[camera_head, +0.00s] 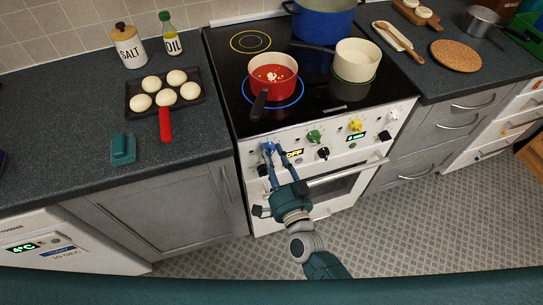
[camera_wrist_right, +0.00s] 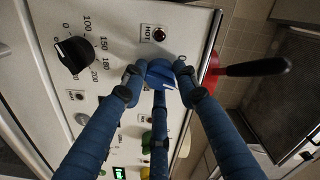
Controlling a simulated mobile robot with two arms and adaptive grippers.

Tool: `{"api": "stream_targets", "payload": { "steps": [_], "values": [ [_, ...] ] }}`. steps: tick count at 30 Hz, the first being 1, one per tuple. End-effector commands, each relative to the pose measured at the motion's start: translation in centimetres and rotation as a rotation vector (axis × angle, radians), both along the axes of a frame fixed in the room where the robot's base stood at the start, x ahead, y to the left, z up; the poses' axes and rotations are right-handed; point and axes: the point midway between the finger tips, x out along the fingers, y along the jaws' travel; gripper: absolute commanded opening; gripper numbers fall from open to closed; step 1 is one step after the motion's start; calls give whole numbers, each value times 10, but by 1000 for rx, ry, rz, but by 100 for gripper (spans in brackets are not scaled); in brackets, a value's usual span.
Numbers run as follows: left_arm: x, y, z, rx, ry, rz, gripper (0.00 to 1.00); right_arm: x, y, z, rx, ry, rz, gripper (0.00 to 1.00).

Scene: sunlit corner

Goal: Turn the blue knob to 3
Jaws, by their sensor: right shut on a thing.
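The blue knob (camera_head: 267,147) is on the left part of the stove's white front panel. It also shows in the right wrist view (camera_wrist_right: 160,72), between my fingertips. My right gripper (camera_head: 275,152) reaches up to the panel from below, and its fingers are shut on the blue knob. The fingers show in the right wrist view (camera_wrist_right: 160,80) and cover part of the knob. A digit 0 is printed beside the knob there; its other markings are hidden, so I cannot tell its exact setting. My left gripper is not in view.
A green knob (camera_head: 314,137), a yellow knob (camera_head: 355,125) and a black knob (camera_head: 323,153) sit to the right. The oven handle runs below.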

Motion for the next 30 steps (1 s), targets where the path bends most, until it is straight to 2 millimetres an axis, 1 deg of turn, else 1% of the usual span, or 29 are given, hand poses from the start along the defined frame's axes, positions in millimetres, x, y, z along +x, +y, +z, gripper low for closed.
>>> {"api": "stream_targets", "payload": {
  "steps": [1, 21, 30],
  "values": [
    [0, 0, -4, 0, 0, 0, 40, 0, 0, -2, 43, 14, 1, 4],
    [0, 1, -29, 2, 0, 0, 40, -1, 0, -3, 648, 212, 1, 4],
    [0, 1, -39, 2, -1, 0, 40, -1, 0, -3, 884, 290, 1, 4]
  ]
}}
